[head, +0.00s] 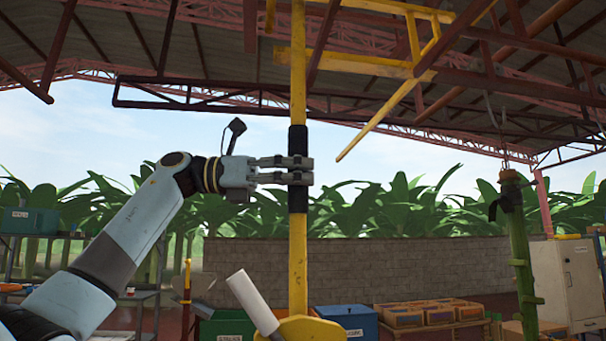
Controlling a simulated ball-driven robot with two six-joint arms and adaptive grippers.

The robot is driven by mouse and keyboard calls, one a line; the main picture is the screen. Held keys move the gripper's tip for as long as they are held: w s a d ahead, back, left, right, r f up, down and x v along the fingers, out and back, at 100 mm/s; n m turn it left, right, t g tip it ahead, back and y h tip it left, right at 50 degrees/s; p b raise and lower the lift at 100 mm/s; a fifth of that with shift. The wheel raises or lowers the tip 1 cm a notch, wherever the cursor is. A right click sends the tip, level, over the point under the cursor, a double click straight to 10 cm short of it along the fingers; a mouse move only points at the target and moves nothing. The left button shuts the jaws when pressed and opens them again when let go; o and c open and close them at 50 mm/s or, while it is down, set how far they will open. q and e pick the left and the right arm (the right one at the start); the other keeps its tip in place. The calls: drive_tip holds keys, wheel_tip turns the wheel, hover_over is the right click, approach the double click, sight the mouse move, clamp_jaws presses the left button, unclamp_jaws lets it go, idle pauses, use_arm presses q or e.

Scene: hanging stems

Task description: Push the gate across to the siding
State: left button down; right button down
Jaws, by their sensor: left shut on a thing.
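An upright yellow pole (298,262) with a black grip sleeve (298,205) stands in the middle of the head view. It runs up to yellow overhead framework (370,62). My left gripper (298,170) comes in from the left, and its fingers are shut on the black sleeve. A slanting yellow bar (378,120) hangs down to the right of the pole, its lower end free and apart from it. I cannot tell which yellow part is the gate or which is the siding. My right gripper is not in view.
A white cylinder (252,303) tilts near the pole's foot. A green bin (228,326), a blue box (347,319) and crates (402,315) stand behind. A green hanging stem (522,250) and a cabinet (567,280) are at right. A block wall (400,265) spans the back.

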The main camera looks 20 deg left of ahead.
use_arm(q)
drive_tip(key=c, duration=1.4)
unclamp_jaws()
drive_tip(key=shift+w+a, duration=0.1)
drive_tip(key=shift+a, duration=0.1)
drive_tip(key=o, duration=0.5)
drive_tip(key=shift+a, duration=0.35)
drive_tip(key=shift+c, duration=0.2)
drive_tip(key=shift+o, duration=0.2)
drive_tip(key=shift+d, duration=0.2)
drive_tip(key=v, duration=1.2)
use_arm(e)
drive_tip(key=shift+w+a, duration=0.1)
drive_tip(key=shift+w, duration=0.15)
